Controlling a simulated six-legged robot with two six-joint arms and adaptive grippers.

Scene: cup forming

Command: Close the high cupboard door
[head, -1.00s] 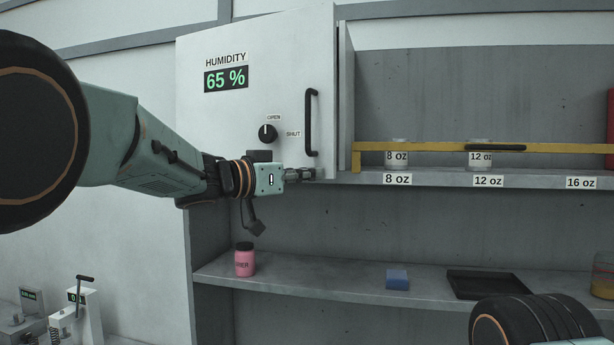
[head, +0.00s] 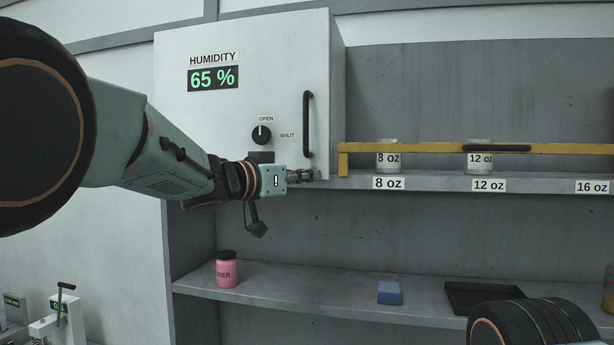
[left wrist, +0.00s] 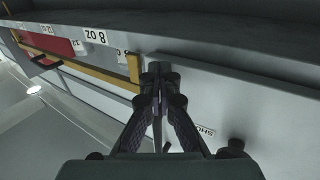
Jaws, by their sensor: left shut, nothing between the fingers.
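The high cupboard door (head: 270,110) is a pale grey panel with a humidity display reading 65 %, a black knob (head: 262,134) between OPEN and SHUT labels, and a black vertical handle (head: 308,124) near its right edge. The door looks flush or nearly flush with the cupboard; I cannot tell if it is fully closed. My left gripper (head: 312,175) is shut and empty at the door's lower right corner, below the handle. In the left wrist view the shut fingertips (left wrist: 159,68) are at the door's edge, and whether they touch is unclear. My right gripper is out of view.
A yellow bar (head: 430,148) runs across the open upper shelf in front of clear cups (head: 388,153). The lower shelf holds a pink jar (head: 227,268), a blue block (head: 389,292) and a black tray (head: 480,296).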

